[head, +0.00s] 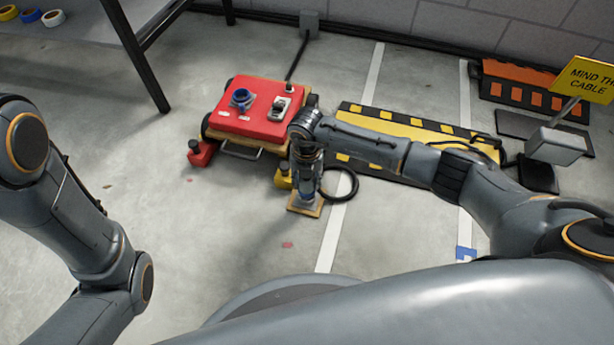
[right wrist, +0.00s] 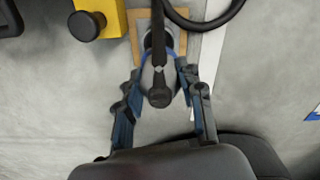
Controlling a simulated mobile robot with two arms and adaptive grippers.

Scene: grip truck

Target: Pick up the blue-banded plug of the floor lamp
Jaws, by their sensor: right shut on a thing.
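The dark grey plug (right wrist: 160,88) with a blue band sits between the two fingers of my right gripper (right wrist: 160,76) in the right wrist view. The fingers are shut on it from both sides. A black cable rises from the plug. Below it is a tan square plate (right wrist: 137,48) on the floor, which also shows in the head view (head: 307,211). I cannot tell whether the plug is clear of the plate. In the head view my right gripper (head: 305,182) points down over the plate and largely hides the plug. My left gripper is out of view.
A red-topped truck (head: 255,120) with a blue-ringed socket (head: 242,98) stands behind. A red block (head: 202,153) and a yellow block (head: 283,178) with black knobs sit by it. A yellow-black cable ramp (head: 405,130) and a yellow sign (head: 588,80) are at right.

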